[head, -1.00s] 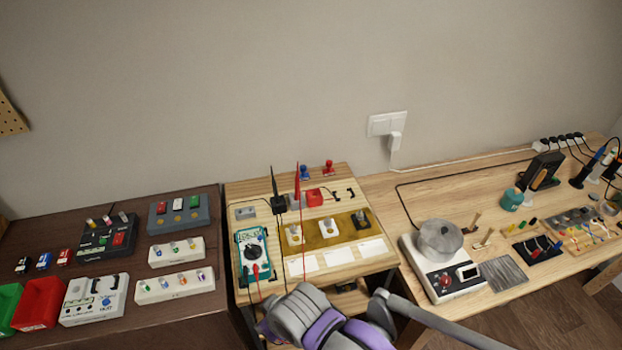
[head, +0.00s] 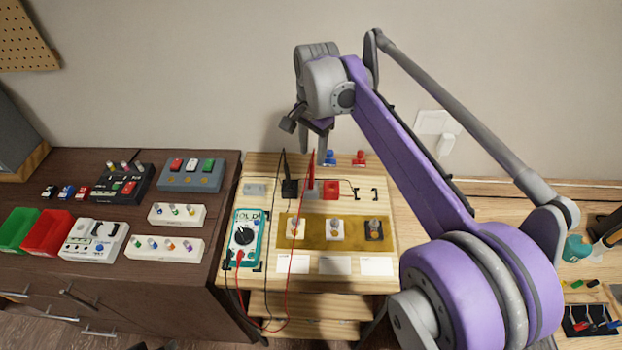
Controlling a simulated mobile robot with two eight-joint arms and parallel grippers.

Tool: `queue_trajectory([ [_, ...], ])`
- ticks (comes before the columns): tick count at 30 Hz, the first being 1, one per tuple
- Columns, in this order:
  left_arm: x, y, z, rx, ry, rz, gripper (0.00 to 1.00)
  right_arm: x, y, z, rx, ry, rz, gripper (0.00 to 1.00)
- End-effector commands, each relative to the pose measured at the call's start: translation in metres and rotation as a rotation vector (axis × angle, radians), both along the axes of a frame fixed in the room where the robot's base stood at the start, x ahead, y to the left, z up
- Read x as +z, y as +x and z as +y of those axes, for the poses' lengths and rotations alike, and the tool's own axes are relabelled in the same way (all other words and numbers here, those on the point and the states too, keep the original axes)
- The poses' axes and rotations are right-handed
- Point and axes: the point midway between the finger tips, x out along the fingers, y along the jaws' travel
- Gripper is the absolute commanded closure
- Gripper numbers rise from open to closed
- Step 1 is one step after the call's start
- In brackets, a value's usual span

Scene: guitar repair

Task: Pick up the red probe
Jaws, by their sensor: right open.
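The red probe (head: 312,168) stands upright and thin near the back of the light wooden board, and its red lead loops down past the front edge. The black probe (head: 284,166) stands just left of it in a black holder (head: 290,188). The teal multimeter (head: 244,237) lies at the board's front left. My right gripper (head: 306,138) is open above the back of the board, with its fingers pointing down near the red probe's top. Nothing shows between the fingers. Whether a finger touches the probe cannot be told. My left gripper is not in view.
A red block (head: 331,188) sits right of the red probe. Blue (head: 330,157) and red (head: 359,158) knobbed pieces stand behind it. A brass-coloured strip (head: 314,242) with several switches lies in front. The wall is close behind the board.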

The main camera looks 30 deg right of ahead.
Motion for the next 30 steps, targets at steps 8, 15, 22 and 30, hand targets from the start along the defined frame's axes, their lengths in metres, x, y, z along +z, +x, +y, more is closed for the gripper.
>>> queue_trajectory([
  [8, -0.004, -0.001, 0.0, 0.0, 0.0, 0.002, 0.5, -0.024, 0.01, -0.007, -0.075, 0.009, 0.024, 0.49],
  [15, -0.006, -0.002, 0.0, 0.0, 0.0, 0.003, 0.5, -0.053, 0.011, -0.007, -0.074, 0.008, 0.023, 0.49],
  [22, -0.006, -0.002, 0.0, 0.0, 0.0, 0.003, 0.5, -0.077, 0.011, -0.004, -0.073, 0.009, 0.022, 0.49],
  [30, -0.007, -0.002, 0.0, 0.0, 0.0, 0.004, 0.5, -0.106, 0.011, -0.003, -0.072, 0.009, 0.022, 0.49],
])
